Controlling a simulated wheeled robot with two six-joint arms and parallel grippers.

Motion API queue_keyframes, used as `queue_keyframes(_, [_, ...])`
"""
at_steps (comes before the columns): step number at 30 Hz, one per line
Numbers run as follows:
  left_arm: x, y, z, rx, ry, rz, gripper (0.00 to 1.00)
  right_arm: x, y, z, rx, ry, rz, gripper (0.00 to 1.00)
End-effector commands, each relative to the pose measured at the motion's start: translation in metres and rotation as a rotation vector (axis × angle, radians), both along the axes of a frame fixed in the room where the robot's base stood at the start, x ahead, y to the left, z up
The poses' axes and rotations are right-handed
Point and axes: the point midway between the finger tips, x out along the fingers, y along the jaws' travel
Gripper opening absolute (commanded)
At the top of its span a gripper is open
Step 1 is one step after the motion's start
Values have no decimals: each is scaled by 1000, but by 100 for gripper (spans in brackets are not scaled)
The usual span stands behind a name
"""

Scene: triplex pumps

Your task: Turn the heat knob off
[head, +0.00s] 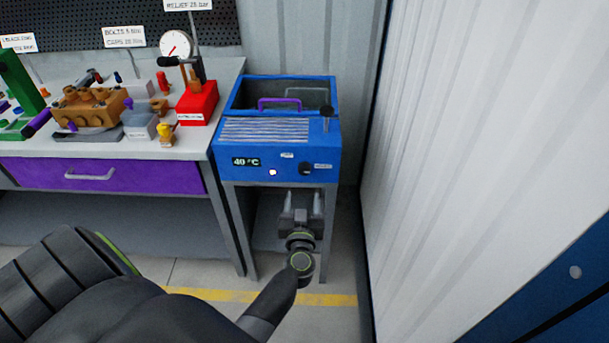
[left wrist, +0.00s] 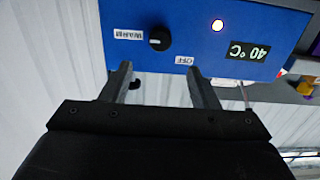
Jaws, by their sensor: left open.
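The heat knob (head: 305,168) is a small black dial on the front of a blue heated bath (head: 240,178). In the left wrist view, which is upside down, the knob (left wrist: 159,39) has a white mark that seems to face the WARM label (left wrist: 128,34). The OFF label (left wrist: 184,60) sits apart from it. My left gripper (head: 302,204) is open and empty, below the knob and apart from it. In the wrist view the knob lies just beyond the gap between the fingertips (left wrist: 159,70). My right gripper is not in view.
The display (head: 246,162) reads 40 °C, and a small lamp (head: 272,172) beside it glows. A purple handle (head: 279,103) shows in the open tank. A workbench (head: 150,148) with pump parts stands left. A pale corrugated wall (head: 470,150) closes the right side.

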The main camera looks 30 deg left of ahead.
Motion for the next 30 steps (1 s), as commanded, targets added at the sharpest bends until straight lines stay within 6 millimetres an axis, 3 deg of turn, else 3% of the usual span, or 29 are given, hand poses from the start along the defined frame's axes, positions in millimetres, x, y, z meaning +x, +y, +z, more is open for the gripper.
queue_keyframes(6, [42,26,-1,3,-1,0,55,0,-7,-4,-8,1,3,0])
queue_keyframes(12, [70,43,-1,3,-1,0,55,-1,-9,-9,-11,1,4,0])
queue_keyframes(18, [82,51,-1,1,1,0,55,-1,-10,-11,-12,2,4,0])
queue_keyframes(27, [83,51,0,0,0,0,55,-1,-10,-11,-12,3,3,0])
queue_keyframes(30, [83,51,0,0,0,0,42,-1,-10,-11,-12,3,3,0])
